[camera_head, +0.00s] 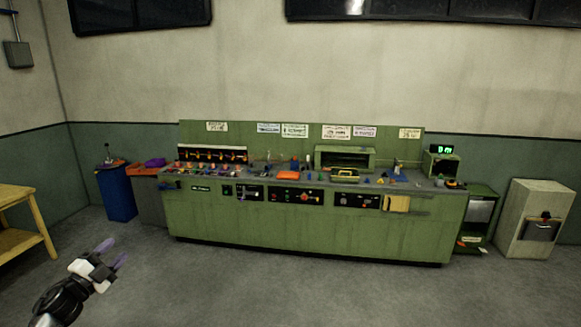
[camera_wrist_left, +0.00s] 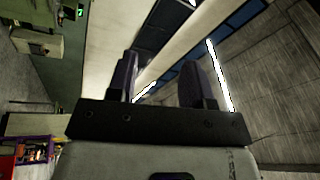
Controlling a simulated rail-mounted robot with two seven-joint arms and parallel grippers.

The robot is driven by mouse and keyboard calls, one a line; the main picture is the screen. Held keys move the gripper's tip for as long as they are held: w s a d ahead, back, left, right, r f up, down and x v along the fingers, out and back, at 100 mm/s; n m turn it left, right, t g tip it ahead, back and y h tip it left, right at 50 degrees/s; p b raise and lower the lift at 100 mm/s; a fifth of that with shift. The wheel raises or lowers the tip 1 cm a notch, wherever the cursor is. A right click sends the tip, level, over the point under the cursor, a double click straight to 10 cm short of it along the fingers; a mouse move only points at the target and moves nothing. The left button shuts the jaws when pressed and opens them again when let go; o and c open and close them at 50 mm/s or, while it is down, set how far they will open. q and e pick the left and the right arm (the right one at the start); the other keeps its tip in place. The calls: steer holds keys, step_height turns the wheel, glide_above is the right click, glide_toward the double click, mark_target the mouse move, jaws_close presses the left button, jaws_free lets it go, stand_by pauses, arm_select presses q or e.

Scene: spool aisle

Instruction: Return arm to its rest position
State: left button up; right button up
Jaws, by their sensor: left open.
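My left arm comes in from the lower left in the head view, with its gripper (camera_head: 113,254) raised in free space in front of the long green workbench (camera_head: 310,235). The gripper is apart from the bench and everything on it. In the left wrist view the two dark fingers (camera_wrist_left: 160,82) stand apart with nothing between them. That view looks toward the ceiling and wall, with part of the room turned sideways. My right gripper shows in neither view.
A yellow wooden table (camera_head: 20,241) stands at the left edge, near my left arm. A blue bin (camera_head: 117,193) stands left of the workbench. A pale cabinet (camera_head: 535,218) stands at the right. The floor (camera_head: 270,290) before the bench is clear.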

arm_select(q)
step_height(320, 180, up, 7)
steer(key=d+n+y, duration=0.2)
steer(key=n+y, duration=0.7)
steer(key=y, duration=0.1)
steer(key=s+d+n+g+y+b, duration=0.1)
steer(key=s+d+n+g+y, duration=0.1)
steer(key=d+n+g, duration=0.1)
steer(key=s+d+f+n+g+h+b, duration=0.1)
steer(key=s+d+f+g+b, duration=0.25)
steer(key=s+d+f, duration=0.55)
steer(key=s+d+f+n+g+h+b, duration=0.1)
steer(key=s+d+f+g+b, duration=0.1)
steer(key=s+d+f+b, duration=0.65)
steer(key=s+d+f+g+h+b, duration=0.1)
steer(key=s+d+f+g+b, duration=0.2)
steer(key=s+f, duration=1)
steer(key=s+d+f+n+g+h+b, duration=0.15)
steer(key=s+f+b, duration=0.55)
steer(key=f, duration=1)
steer(key=s+d+f+g+h+b, duration=0.1)
steer(key=s+f+g+h+b, duration=0.15)
steer(key=s+f, duration=1.15)
step_height(320, 180, up, 37)
steer(key=p, duration=3.8)
steer(key=shift+w+d+r+g+y, duration=0.2)
steer(key=shift+w+g+y, duration=0.1)
steer(key=shift+g, duration=0.15)
